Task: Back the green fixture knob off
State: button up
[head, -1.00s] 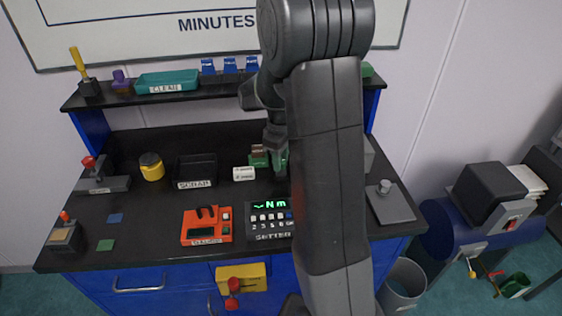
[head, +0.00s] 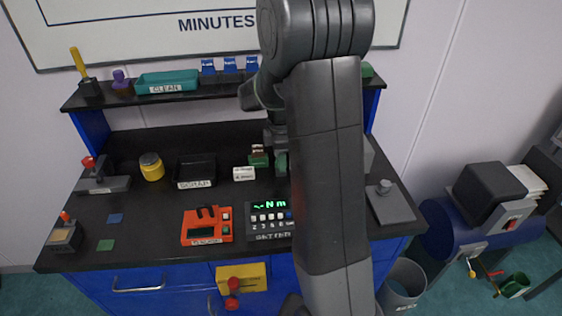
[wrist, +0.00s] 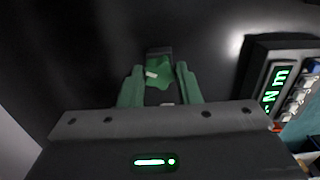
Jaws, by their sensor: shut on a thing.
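The green fixture (head: 258,160) stands on the black bench, just left of my forearm in the head view. My gripper (head: 281,163) is low beside its right side, partly hidden by my own arm. In the wrist view, my gripper (wrist: 158,78) has its two green fingers on either side of the green knob (wrist: 158,94). It is shut on the knob. A dark part of the fixture shows just beyond the fingertips. How far the knob is turned cannot be told.
The setter box (head: 269,220) with a lit "Nm" display stands in front of the fixture; it also shows in the wrist view (wrist: 280,85). An orange device (head: 206,226), a black tray (head: 196,171) and a small white block (head: 244,173) are to the left.

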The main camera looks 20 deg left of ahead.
jog(key=shift+n, duration=0.8)
jog(key=n, duration=0.4)
jog(key=shift+n, duration=0.3)
jog(key=o, duration=0.9)
jog(key=shift+c, duration=0.2)
